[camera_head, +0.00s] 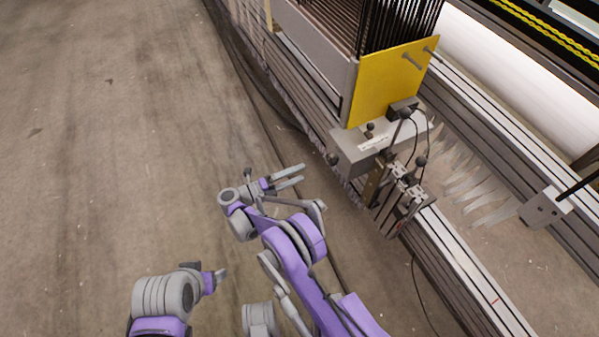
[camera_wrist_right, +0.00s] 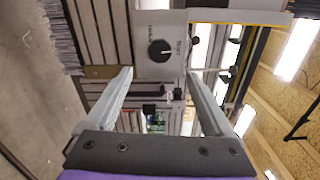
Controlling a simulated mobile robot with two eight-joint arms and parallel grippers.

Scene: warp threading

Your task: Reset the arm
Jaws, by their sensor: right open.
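My right gripper (camera_head: 303,173) is open and empty, held above the floor to the left of the machine. Its two grey fingers point toward the machine and stand apart in the right wrist view (camera_wrist_right: 159,76), with nothing between them. My left gripper (camera_head: 220,277) is low in the head view, left of my right arm. It is small and partly hidden behind its own arm, so its jaws cannot be read.
The warp machine has a yellow plate (camera_head: 388,82), a grey control box (camera_head: 352,150) with a knob, and long metal rails (camera_head: 470,270). In the right wrist view the box's black dial (camera_wrist_right: 160,49) lies ahead. The concrete floor (camera_head: 110,130) at left is clear.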

